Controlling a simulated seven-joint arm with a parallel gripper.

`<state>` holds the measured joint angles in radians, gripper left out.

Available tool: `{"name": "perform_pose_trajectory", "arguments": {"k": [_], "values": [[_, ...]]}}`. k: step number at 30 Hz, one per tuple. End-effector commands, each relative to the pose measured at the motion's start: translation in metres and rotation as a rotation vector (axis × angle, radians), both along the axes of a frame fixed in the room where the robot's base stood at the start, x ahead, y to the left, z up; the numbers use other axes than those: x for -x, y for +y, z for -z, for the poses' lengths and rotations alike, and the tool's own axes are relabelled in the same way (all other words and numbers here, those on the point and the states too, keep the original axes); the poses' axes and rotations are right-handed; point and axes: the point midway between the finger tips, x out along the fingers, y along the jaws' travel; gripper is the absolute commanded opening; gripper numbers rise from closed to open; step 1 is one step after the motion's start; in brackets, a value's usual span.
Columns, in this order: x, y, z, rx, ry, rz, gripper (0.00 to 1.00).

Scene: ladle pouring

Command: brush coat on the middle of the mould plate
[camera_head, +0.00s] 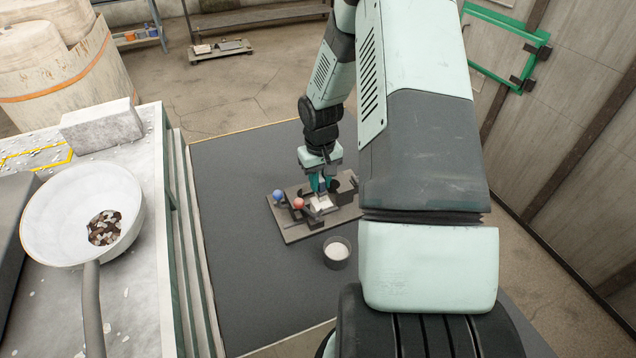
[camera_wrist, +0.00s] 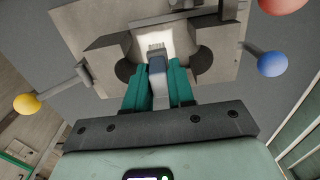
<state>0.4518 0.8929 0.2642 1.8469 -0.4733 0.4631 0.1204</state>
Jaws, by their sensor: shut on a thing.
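The mould plate (camera_head: 290,232) is a grey-brown plate with dark blocks on the dark mat, right of the bench. It also fills the top of the wrist view (camera_wrist: 78,18), with a pale patch (camera_wrist: 150,32) at its middle. My gripper (camera_head: 322,185) is over the plate, its teal fingers shut on the blue-grey handle of a brush (camera_wrist: 157,66). The brush's bristles point at the pale patch; I cannot tell whether they touch it. A round dark cup of white coat (camera_head: 337,252) stands in front of the plate.
Blue (camera_head: 278,197) and red (camera_head: 298,203) knobs stick out at the plate's left side, and a yellow knob (camera_wrist: 27,104) shows in the wrist view. A white ladle (camera_head: 50,215) holding dark and pale bits lies on the bench at left. The mat's left part is clear.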

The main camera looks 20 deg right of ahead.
Motion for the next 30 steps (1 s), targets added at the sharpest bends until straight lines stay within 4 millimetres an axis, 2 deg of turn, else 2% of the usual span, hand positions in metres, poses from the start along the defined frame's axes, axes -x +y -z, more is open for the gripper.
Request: {"name": "perform_pose_trajectory", "arguments": {"k": [22, 30], "values": [[-0.001, 0.000, -0.087, 0.001, -0.003, 0.001, 0.00], [0.000, 0.000, -0.100, 0.000, -0.001, 0.001, 0.00]]}}
